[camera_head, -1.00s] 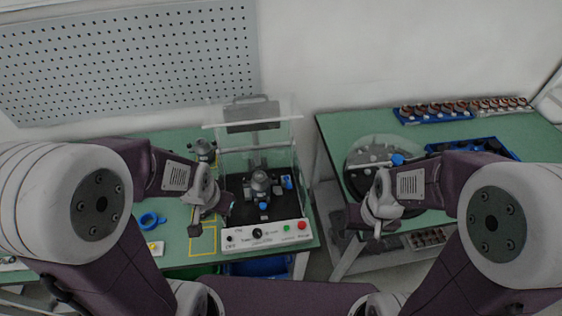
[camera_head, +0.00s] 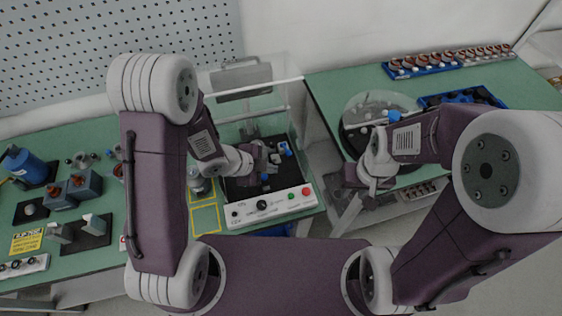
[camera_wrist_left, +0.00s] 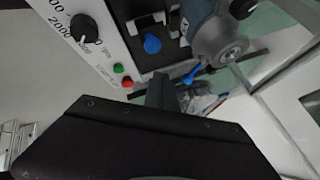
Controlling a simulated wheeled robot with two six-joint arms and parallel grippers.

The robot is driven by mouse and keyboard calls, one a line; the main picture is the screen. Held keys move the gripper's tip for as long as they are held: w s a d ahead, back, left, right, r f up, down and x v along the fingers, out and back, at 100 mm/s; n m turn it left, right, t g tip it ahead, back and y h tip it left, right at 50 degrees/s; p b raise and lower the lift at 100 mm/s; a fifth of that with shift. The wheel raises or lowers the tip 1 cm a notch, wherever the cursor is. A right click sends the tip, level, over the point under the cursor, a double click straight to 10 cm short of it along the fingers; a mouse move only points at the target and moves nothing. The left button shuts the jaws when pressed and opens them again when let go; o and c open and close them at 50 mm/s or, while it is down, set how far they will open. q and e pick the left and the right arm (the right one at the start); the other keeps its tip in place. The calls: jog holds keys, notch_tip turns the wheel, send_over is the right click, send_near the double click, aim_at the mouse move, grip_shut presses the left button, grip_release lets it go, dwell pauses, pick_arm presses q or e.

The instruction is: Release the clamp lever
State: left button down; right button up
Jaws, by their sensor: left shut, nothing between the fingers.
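The test station has a white front panel (camera_head: 270,206) and a clear guard around its black base. In the left wrist view, a grey-blue motor body (camera_wrist_left: 207,28) with a metal end sits in it. A blue lever handle (camera_wrist_left: 191,75), which looks like the clamp lever, is beside it, with a round blue knob (camera_wrist_left: 152,43) nearby. My left gripper (camera_head: 262,158) is over the station and hides the motor in the head view. My right gripper (camera_head: 352,192) hangs beside the right table.
The panel carries a black dial (camera_head: 262,205), a green button (camera_head: 291,196) and a red button (camera_head: 306,191). Yellow-marked squares (camera_head: 205,219) lie left of the station. The right table holds a round turntable (camera_head: 350,140) and blue trays (camera_head: 425,66).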

aim_at(286, 149)
pick_arm(q)
jog(key=x, duration=0.4)
jog(key=shift+s+d, duration=0.1)
jog(key=shift+s, duration=0.05)
jog(key=shift+w+d+r+p, duration=0.3)
jog(key=shift+w+p, duration=0.1)
jog(key=shift+w, duration=0.2)
jog(key=shift+w+d+r+p, duration=0.3)
jog(key=shift+w+p, duration=0.1)
jog(key=shift+w, duration=0.2)
jog(key=shift+w+a+f, duration=0.1)
jog(key=shift+w, duration=0.65)
